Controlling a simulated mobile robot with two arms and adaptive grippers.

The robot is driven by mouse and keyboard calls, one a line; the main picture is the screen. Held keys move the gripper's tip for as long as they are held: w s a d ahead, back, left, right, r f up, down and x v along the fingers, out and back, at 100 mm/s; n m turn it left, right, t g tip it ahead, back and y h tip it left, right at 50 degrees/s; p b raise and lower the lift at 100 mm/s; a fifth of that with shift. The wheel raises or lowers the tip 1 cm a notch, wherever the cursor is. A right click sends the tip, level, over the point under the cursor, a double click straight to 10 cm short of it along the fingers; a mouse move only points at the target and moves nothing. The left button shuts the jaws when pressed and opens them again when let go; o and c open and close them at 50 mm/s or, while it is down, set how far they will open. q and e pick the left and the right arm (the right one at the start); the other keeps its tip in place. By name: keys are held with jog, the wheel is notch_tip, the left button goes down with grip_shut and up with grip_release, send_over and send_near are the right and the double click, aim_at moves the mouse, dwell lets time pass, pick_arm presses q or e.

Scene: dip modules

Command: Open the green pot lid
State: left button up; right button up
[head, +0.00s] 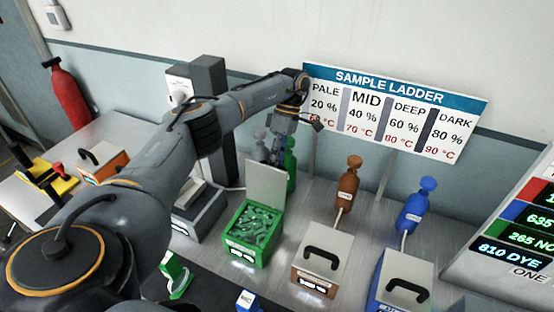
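The green pot (238,253) stands on the bench, filled with green liquid or gel. Its pale lid (266,185) stands upright at the pot's back edge, so the pot's mouth is uncovered. My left gripper (277,152) hangs just behind and above the raised lid, pointing down. Its fingertips are small and partly lost against the green bottle (291,165), so I cannot tell whether it is open or touching the lid. My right gripper is not in view.
A brown pot (315,278) and a blue pot (403,285), both with closed, black-handled lids, stand to the right. A grey pot (200,218) is to the left. Brown (348,187) and blue (417,207) bottles stand behind. The sample ladder sign (393,112) hangs above.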

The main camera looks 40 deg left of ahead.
pick_arm(q)
jog(key=shift+o, duration=0.3)
jog(key=shift+w+r, duration=0.1)
jog(key=shift+r, duration=0.05)
jog(key=d+v, duration=0.1)
jog(key=v, duration=0.6)
jog(key=shift+a+r, duration=0.25)
jog(key=shift+a, duration=0.3)
jog(key=shift+w, duration=0.1)
